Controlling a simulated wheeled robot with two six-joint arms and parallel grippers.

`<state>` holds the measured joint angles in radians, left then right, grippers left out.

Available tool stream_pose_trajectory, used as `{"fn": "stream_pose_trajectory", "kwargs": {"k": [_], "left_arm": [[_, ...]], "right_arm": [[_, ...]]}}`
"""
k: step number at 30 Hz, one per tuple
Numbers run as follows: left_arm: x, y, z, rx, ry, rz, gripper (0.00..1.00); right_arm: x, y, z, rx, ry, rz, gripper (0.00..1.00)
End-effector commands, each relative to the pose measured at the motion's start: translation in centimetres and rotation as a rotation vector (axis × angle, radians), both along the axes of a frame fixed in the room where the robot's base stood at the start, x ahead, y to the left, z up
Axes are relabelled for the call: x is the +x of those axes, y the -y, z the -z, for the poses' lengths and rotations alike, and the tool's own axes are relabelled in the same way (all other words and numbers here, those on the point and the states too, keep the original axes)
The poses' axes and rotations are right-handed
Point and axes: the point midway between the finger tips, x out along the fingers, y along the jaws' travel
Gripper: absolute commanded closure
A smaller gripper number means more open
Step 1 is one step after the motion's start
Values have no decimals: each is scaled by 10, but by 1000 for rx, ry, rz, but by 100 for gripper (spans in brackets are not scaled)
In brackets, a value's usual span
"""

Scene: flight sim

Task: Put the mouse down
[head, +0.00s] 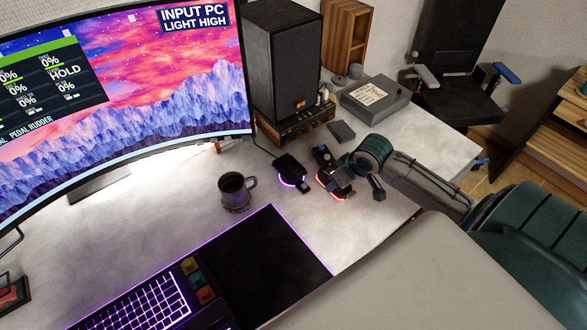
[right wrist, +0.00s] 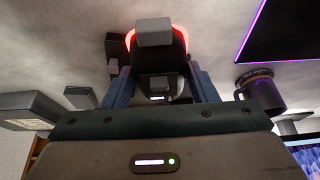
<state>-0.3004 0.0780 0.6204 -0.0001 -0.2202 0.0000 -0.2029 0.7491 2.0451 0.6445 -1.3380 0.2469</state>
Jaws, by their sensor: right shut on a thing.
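The mouse is a dark, rounded thing with a red glowing rim; it shows in the head view (head: 331,184) and the right wrist view (right wrist: 172,45). My right gripper (head: 347,176) is shut on it, with one finger on each side, as the right wrist view also shows (right wrist: 161,88). The mouse is over the desk (head: 225,160), close to its surface; I cannot tell if it touches. The gripper and wrist hide part of it. My left gripper is not in view.
A dark device with a purple glow (head: 289,168) lies just left of the mouse. A mug (head: 232,192) stands further left. A black mat (head: 275,255) with a lit keyboard (head: 140,305) is in front. A speaker (head: 283,65) and grey box (head: 375,98) stand behind.

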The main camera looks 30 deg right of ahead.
Motion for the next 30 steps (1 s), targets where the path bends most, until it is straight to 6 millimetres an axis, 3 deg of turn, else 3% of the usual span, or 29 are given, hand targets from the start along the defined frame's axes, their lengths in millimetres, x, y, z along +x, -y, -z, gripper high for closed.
{"fn": "stream_pose_trajectory", "kwargs": {"k": [21, 26, 30], "left_arm": [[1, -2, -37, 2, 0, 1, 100], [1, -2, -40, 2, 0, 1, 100], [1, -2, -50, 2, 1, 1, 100]], "right_arm": [[137, -49, 10, 4, 1, -1, 72], [145, -52, 15, 2, -1, -1, 72], [144, -53, 34, 2, -5, -1, 72]]}}
